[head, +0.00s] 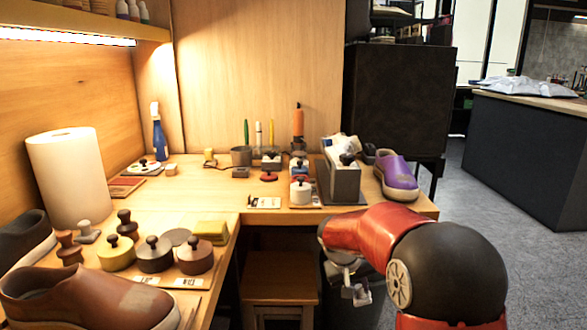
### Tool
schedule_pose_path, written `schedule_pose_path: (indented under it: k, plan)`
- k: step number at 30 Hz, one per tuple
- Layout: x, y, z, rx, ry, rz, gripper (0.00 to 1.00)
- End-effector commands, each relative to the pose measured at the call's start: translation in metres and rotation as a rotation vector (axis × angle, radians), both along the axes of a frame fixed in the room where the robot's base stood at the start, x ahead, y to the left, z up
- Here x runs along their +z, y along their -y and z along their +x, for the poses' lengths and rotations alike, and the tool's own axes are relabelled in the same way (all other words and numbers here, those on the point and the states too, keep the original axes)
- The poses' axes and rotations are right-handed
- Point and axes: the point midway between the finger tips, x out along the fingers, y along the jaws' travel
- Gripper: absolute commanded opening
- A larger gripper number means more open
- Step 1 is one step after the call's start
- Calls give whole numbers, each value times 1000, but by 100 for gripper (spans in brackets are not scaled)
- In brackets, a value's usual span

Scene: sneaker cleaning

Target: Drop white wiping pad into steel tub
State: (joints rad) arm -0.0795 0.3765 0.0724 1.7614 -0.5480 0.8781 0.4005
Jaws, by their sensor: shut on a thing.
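My gripper (352,284) hangs low at the right, in front of the table's right wing and below its top. It is shut on a small pale piece (362,294), which looks like the white wiping pad; the fingers and wrist partly hide it. Behind and below the gripper is a dark, rounded shape (329,284), mostly hidden by my arm; I cannot tell whether it is the steel tub. A small grey metal cup (241,156) stands at the back of the table.
The L-shaped table (200,190) holds several knobbed pads and brushes. A grey box (344,186) and a purple shoe (397,178) stand at its right end. A brown shoe (90,298) and paper roll (66,175) are left. A wooden stool (279,291) stands under the table.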

Motion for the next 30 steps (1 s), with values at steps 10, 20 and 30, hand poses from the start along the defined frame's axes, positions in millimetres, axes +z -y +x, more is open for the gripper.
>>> schedule_pose_path:
  k: [10, 20, 30]
  plan:
    - [-121, -4, -51, -99, -2, 0, 0]
    - [-130, -5, -57, -114, 4, 1, 0]
    - [-130, 54, -57, -118, 2, 0, 0]
